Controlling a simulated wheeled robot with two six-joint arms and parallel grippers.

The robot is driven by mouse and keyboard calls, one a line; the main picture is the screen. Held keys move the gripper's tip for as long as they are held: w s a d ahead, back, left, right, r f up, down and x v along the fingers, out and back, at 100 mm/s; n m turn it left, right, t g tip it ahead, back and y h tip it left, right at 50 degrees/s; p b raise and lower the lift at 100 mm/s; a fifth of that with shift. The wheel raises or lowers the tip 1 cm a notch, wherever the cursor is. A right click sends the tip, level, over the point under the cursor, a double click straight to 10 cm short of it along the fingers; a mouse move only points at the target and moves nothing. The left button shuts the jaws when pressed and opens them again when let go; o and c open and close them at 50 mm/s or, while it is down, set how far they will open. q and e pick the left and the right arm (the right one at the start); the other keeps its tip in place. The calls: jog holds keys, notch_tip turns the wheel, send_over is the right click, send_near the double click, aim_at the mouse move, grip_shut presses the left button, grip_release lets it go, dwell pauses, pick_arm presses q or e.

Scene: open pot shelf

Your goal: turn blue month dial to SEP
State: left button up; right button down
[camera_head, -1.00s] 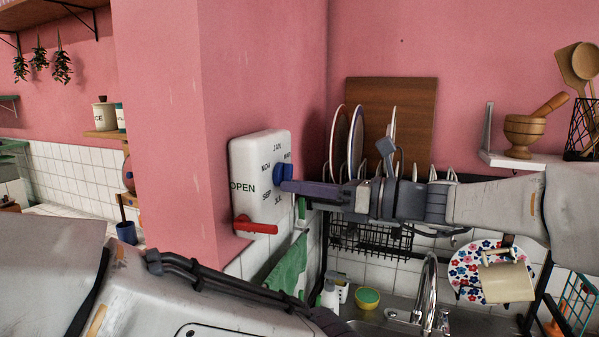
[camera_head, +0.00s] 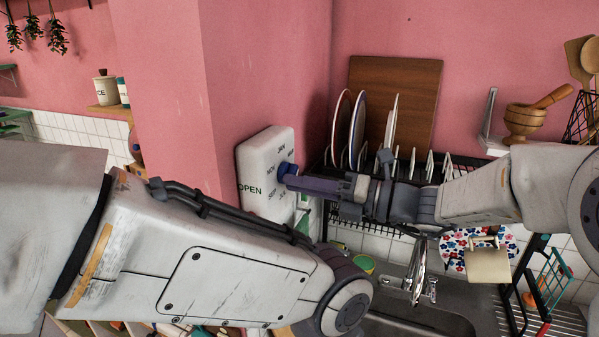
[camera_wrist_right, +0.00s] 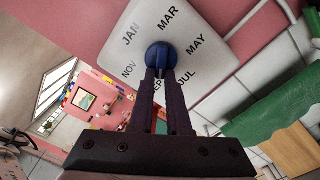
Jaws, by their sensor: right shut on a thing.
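The blue month dial (camera_head: 286,169) is a round knob on the front of a white box (camera_head: 256,163) on the pink wall. In the right wrist view the dial (camera_wrist_right: 161,54) sits amid the labels JAN, MAR, MAY, JUL, NOV and a partly covered SEP. My right gripper (camera_wrist_right: 159,73) is shut on the dial, its fingers reaching up from the SEP side. In the head view my right gripper (camera_head: 291,179) comes in from the right. I cannot tell where the dial points. My left arm crosses the lower left; its gripper is out of view.
A dish rack with plates (camera_head: 343,128) stands behind my right arm. The sink and tap (camera_head: 417,268) are below it. A wooden mortar (camera_head: 523,121) is at the right. My left arm hides the space under the white box, close to its lower edge.

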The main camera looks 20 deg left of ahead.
jog(key=shift+m+p, duration=0.3)
jog(key=shift+m, duration=0.1)
jog(key=shift+f, duration=0.1)
jog(key=c, duration=0.9)
grip_release()
jog(key=d+b, duration=0.1)
jog(key=d, duration=0.2)
jog(key=d+b, duration=0.2)
jog(key=d, duration=0.2)
jog(key=d+b, duration=0.1)
jog(key=d, duration=0.2)
jog(key=shift+s+d, duration=0.25)
